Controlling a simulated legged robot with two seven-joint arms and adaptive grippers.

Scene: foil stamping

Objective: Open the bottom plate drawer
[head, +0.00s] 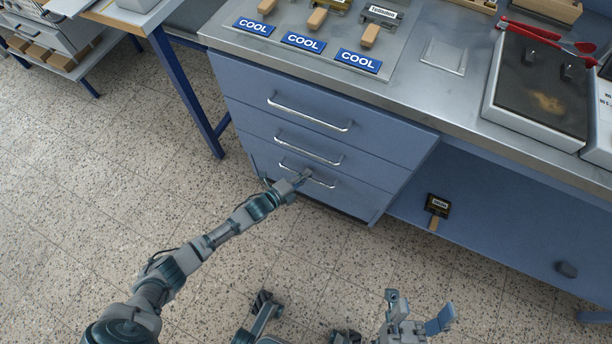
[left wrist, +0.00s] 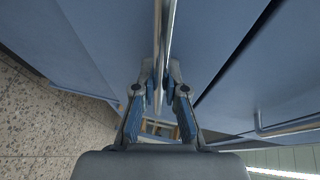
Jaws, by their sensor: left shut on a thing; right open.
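The bottom drawer (head: 345,197) is the lowest of three blue fronts in the cabinet under the bench. Its metal bar handle (head: 322,182) runs across the front. My left gripper (head: 301,177) is shut on this handle near its middle. In the left wrist view, the handle (left wrist: 166,35) passes between the two fingertips (left wrist: 160,82). A dark gap shows beside a blue panel there, but I cannot tell how far the drawer is out. My right gripper (head: 418,311) is open and empty, low in the head view, apart from the cabinet.
The middle handle (head: 308,148) and top handle (head: 310,112) are above. The bench top holds blue COOL signs (head: 303,42), wooden-handled tools and a dark plate (head: 540,85) with red tongs. A small wooden-handled tool (head: 438,208) shows right of the drawers. The speckled floor (head: 150,170) in front is clear.

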